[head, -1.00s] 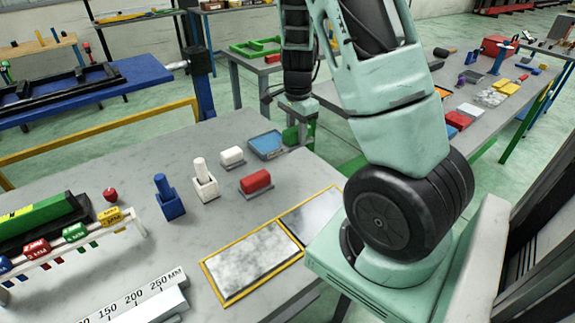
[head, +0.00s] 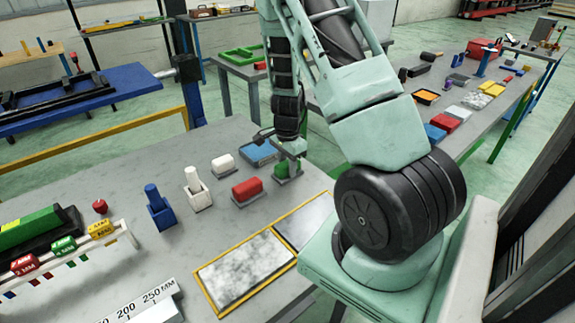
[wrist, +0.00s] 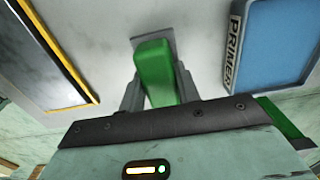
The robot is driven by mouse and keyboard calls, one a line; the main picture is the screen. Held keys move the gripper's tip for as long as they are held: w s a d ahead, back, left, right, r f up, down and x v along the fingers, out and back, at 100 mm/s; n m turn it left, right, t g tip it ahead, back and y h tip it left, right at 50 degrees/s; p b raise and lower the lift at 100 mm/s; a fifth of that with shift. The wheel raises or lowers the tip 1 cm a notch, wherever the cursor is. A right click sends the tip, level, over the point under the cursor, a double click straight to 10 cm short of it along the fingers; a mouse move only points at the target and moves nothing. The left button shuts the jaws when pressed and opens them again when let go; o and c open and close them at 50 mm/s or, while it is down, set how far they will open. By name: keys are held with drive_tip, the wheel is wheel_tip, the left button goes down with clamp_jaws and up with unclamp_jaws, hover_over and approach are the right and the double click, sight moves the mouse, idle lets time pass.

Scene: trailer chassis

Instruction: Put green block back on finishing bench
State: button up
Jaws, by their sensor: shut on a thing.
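The green block (head: 281,170) is in my gripper (head: 288,168) at the right part of the grey finishing bench (head: 100,180), to the right of the red block. The wrist view shows the green block (wrist: 155,72) between the two fingers, which are shut on it. A grey base plate (wrist: 148,41) shows at the block's far end, and it also shows under the block in the head view (head: 291,178). I cannot tell whether the block rests on the plate or is just above it.
A red block (head: 247,188) and a white block (head: 222,163) stand nearby on the bench. A blue tray (head: 260,152) lies behind my gripper; its lettered rim shows in the wrist view (wrist: 233,45). Yellow-edged panels (head: 243,266) lie in front. White and blue holders stand to the left.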

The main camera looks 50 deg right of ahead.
sight(287, 163)
drive_tip(key=shift+f, duration=0.15)
drive_tip(key=o, duration=1)
wheel_tip(287, 163, up, 12)
drive_tip(key=s+a+r+n+y, duration=0.1)
drive_tip(key=a+r+n, duration=0.2)
drive_tip(key=a+n, duration=0.75)
drive_tip(key=a+r+n+y, duration=0.15)
drive_tip(key=a+n, duration=0.25)
drive_tip(key=a, duration=1.3)
drive_tip(key=s+a+r+n+h, duration=0.2)
drive_tip(key=s+a+r+n, duration=0.2)
drive_tip(key=s+a+n, duration=0.9)
drive_tip(key=s+n, duration=0.1)
drive_tip(key=s, duration=0.2)
drive_tip(key=shift+s, duration=0.1)
